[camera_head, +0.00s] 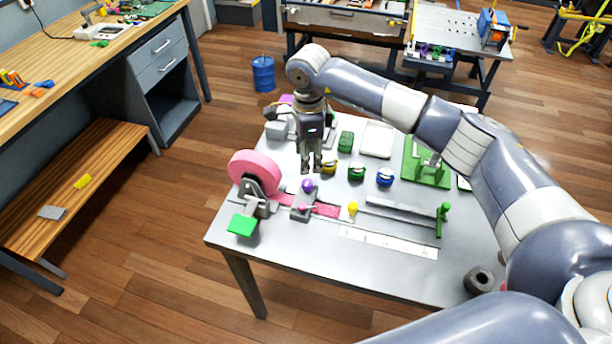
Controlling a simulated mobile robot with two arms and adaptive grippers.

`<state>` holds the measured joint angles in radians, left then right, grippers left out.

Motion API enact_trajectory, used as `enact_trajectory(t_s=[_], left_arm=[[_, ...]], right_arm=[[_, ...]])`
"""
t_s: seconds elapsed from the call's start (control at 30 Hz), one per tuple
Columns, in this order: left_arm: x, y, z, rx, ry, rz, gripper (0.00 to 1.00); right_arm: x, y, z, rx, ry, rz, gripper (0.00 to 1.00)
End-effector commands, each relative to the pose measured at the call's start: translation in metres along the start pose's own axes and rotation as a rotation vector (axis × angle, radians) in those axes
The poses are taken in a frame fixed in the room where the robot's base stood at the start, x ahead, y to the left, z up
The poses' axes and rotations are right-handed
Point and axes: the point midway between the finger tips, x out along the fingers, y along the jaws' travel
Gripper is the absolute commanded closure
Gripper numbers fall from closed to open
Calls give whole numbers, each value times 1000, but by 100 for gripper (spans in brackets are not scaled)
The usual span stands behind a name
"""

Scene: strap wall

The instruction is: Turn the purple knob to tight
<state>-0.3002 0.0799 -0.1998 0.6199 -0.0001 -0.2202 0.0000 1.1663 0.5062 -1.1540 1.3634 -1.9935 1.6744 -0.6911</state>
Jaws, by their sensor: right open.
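The purple knob (307,186) is small and round and sits on a grey block (298,212) on the table, over the pink strap (326,210). My right gripper (311,170) points down just above and behind the purple knob in the picture. A small gap shows between its fingertips and the knob, and its jaws are open and empty. Any mark for tight on the knob is too small to make out. A pink knob (302,208) sits low at the front of the same block. My left gripper is not in view.
A pink reel (255,172) with a green plate (241,225) stands left of the knob. A yellow knob (352,208), a grey bar (400,213) and a green handle (443,214) lie to the right. Small yellow, green and blue items stand behind.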

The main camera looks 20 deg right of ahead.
Motion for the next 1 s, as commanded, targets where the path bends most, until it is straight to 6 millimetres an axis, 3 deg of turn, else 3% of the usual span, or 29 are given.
enact_trajectory(t_s=[0.5, 0.93, 0.97, 1.0], left_arm=[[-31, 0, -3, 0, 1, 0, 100], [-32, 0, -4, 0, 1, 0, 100], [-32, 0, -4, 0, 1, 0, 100], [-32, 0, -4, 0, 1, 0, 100]], right_arm=[[86, 2, 2, 1, -5, 4, 54], [99, 1, 2, 0, -5, 1, 54], [99, 1, 2, 0, -5, 1, 56], [99, 1, 2, 0, -5, 1, 65]])
